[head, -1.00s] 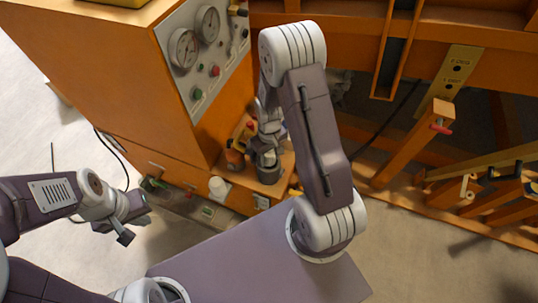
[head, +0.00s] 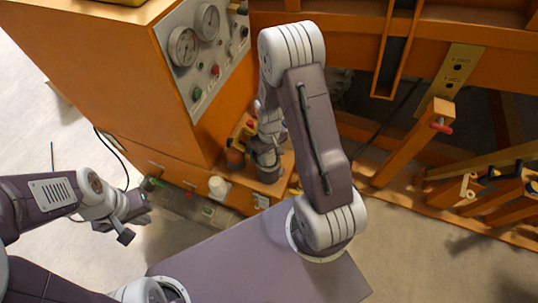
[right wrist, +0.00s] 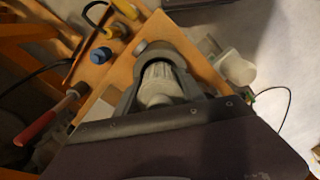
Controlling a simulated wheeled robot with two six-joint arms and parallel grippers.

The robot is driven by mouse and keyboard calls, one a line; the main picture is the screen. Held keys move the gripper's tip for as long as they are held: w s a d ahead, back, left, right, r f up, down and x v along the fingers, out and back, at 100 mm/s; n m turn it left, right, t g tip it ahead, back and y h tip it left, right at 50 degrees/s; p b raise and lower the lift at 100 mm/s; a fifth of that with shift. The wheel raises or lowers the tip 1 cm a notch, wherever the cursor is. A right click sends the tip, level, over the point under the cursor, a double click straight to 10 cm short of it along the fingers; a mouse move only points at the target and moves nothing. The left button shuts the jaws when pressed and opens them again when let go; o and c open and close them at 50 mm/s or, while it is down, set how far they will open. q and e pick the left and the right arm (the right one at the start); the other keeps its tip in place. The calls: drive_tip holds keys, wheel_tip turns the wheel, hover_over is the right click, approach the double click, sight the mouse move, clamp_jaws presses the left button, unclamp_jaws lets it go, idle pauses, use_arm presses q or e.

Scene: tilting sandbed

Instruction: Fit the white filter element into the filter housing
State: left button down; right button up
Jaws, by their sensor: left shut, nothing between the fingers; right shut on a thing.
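The white filter element (right wrist: 160,84), ribbed and round, sits between the fingers of my right gripper (right wrist: 158,72) in the right wrist view. In the head view my right gripper (head: 266,152) is low, right over the dark grey filter housing (head: 268,174), which stands on the orange ledge. There the gripper hides the element. A grey rounded part just past the element in the wrist view may be the housing; how far the element is inside it, I cannot tell. My left gripper (head: 125,234) is shut and empty, out over the floor at the left.
A white cup (head: 218,187) stands left of the housing; it also shows in the wrist view (right wrist: 236,68). A blue cap (right wrist: 101,55) and red-handled tool (right wrist: 38,126) lie near the gripper. The orange cabinet (head: 120,75) with gauges rises behind left.

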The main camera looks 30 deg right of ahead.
drive_tip(key=shift+f, duration=0.3)
drive_tip(key=o, duration=1.5)
wheel_tip(320, 180, up, 9)
drive_tip(key=shift+r+p, duration=0.1)
drive_tip(key=shift+p, duration=0.5)
